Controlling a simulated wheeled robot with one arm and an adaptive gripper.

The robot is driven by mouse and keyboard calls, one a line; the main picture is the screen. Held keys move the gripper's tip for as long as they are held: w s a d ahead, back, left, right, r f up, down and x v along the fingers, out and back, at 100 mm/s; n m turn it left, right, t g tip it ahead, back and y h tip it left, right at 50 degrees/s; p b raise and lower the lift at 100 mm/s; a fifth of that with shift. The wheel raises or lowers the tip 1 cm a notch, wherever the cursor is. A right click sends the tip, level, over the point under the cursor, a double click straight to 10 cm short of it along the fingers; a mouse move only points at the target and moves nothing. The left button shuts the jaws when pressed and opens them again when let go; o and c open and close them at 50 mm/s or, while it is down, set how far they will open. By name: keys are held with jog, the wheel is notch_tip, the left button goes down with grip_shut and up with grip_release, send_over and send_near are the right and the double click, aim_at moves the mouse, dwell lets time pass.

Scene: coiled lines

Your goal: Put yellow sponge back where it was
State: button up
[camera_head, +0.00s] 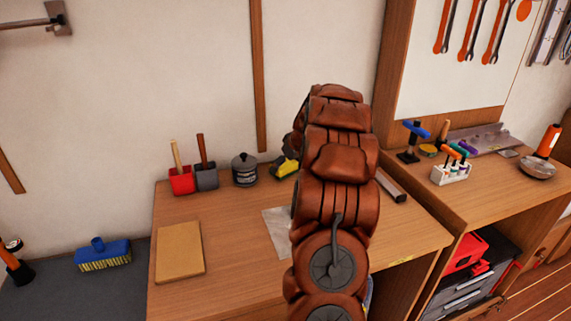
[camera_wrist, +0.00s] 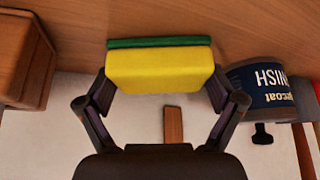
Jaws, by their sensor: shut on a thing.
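The yellow sponge (camera_wrist: 158,72) has a green scouring layer, which shows along its upper edge in the wrist view. My gripper (camera_wrist: 158,92) is shut on it, with a dark finger at each short end. The wrist view is upside down, with the wooden worktop along the top and the pale wall below. I cannot tell whether the sponge touches the worktop. In the head view my arm covers most of the gripper. A small yellow and dark patch left of the arm, near the wall, appears to be the sponge and a finger.
A dark labelled can (camera_head: 245,170) stands left of my arm; it also shows in the wrist view (camera_wrist: 262,88). Red (camera_head: 181,181) and grey (camera_head: 206,177) holders with wooden handles stand further left. A tan board (camera_head: 180,251) lies at front left. A wooden box-like piece (camera_wrist: 22,60) shows at left.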

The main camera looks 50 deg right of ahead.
jog(key=shift+f, duration=0.15)
jog(key=o, duration=0.8)
jog(key=shift+c, duration=0.2)
jog(key=shift+r, duration=0.2)
